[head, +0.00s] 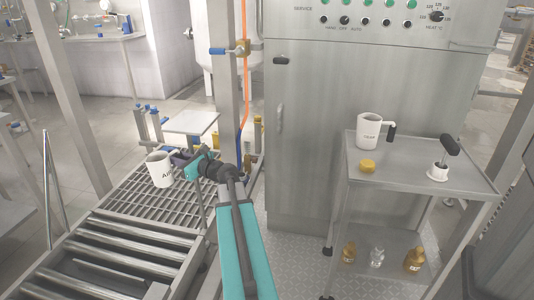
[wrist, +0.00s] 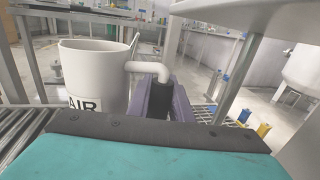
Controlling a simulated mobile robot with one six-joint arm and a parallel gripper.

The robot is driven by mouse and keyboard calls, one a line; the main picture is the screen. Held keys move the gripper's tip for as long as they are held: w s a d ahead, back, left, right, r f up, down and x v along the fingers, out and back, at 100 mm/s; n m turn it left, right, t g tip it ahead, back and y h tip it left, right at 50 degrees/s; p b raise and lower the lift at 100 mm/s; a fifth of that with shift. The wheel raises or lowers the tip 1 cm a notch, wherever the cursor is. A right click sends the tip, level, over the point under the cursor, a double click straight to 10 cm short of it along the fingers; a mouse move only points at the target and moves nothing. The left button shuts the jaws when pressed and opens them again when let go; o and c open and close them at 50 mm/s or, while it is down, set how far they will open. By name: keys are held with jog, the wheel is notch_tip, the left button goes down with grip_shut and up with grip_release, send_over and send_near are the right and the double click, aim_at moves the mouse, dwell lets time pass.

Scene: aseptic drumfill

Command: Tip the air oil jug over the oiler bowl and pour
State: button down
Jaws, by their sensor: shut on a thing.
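The air oil jug (head: 159,170) is a white jug with a dark "AIR" label, held upright above the metal grating at the left in the head view. In the wrist view the jug (wrist: 92,75) stands at the left, with its handle reaching right to a dark grip. My gripper (head: 188,161) is shut on that handle; its purple fingers (wrist: 160,108) show in the wrist view. The jug's contents are not visible. I cannot make out the oiler bowl for certain in either view.
A small raised plate (head: 191,122) stands just behind the jug, near blue-capped posts. A roller conveyor (head: 110,262) lies in front. A steel cart (head: 425,172) at the right holds another white jug (head: 368,131), a yellow cap and a small white pot. A grey cabinet (head: 330,120) stands behind.

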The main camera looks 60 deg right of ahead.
jog(key=s+d+f+m+g+h+b, duration=0.1)
jog(key=s+d+f+m+h+b, duration=0.1)
jog(key=s+d+h, duration=0.2)
jog(key=s+d+f+m+g+h+b, duration=0.1)
jog(key=s+d+f+m+h+b, duration=0.2)
jog(key=s+d, duration=0.6)
jog(key=s+d+f+m+g+h+b, duration=0.1)
jog(key=s+d+h, duration=0.4)
jog(key=d, duration=1.5)
jog(key=s+f+m+b, duration=0.1)
jog(key=s+m+b, duration=0.1)
jog(key=shift+s+f+g, duration=0.2)
jog(key=shift+s+g, duration=0.15)
jog(key=shift+g, duration=0.05)
jog(key=shift+s+d+n+b, duration=0.25)
jog(key=shift+d+n+b, duration=0.1)
jog(key=shift+n, duration=0.65)
jog(key=shift+a, duration=0.1)
